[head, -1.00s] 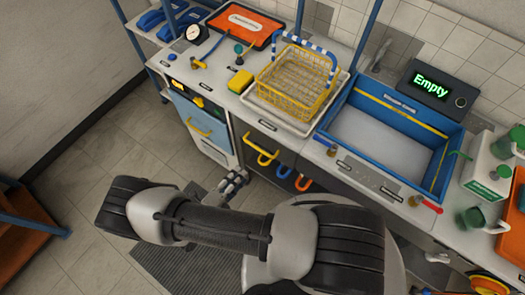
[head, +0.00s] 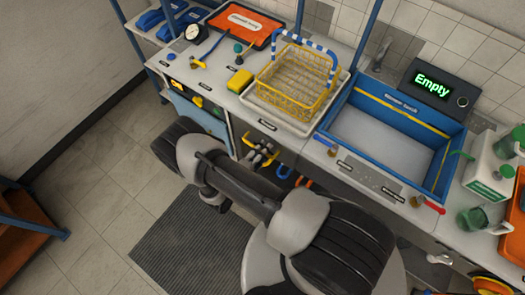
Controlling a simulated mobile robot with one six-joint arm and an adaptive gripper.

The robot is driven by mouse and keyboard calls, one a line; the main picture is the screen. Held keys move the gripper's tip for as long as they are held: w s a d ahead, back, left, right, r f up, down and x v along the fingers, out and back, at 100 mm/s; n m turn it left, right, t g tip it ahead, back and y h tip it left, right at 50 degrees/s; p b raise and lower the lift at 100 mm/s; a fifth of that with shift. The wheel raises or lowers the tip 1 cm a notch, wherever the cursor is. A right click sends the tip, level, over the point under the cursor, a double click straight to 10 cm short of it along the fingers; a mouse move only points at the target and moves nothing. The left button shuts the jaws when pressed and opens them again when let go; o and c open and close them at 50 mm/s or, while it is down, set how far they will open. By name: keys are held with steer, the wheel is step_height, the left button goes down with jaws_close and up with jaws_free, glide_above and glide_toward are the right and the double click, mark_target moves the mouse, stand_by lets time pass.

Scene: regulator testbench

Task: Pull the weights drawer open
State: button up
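A dark drawer front under the counter, below the yellow wire basket, has a yellow handle (head: 272,161). Its small label (head: 267,125) is too small to read, so I cannot tell whether this is the weights drawer. My gripper (head: 262,157) is at this handle and overlaps it in the picture. Whether its fingers touch or enclose the handle, and whether they are open, I cannot tell.
Blue (head: 284,172) and orange (head: 303,182) hooks or handles hang right of my gripper. Above stand the wire basket (head: 292,82), a yellow sponge (head: 240,81) and a blue-rimmed basin (head: 385,97). A display (head: 432,86) reads "Empty". The floor (head: 110,205) at left is clear.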

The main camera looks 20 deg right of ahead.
jaws_close()
stand_by(0.3)
stand_by(0.5)
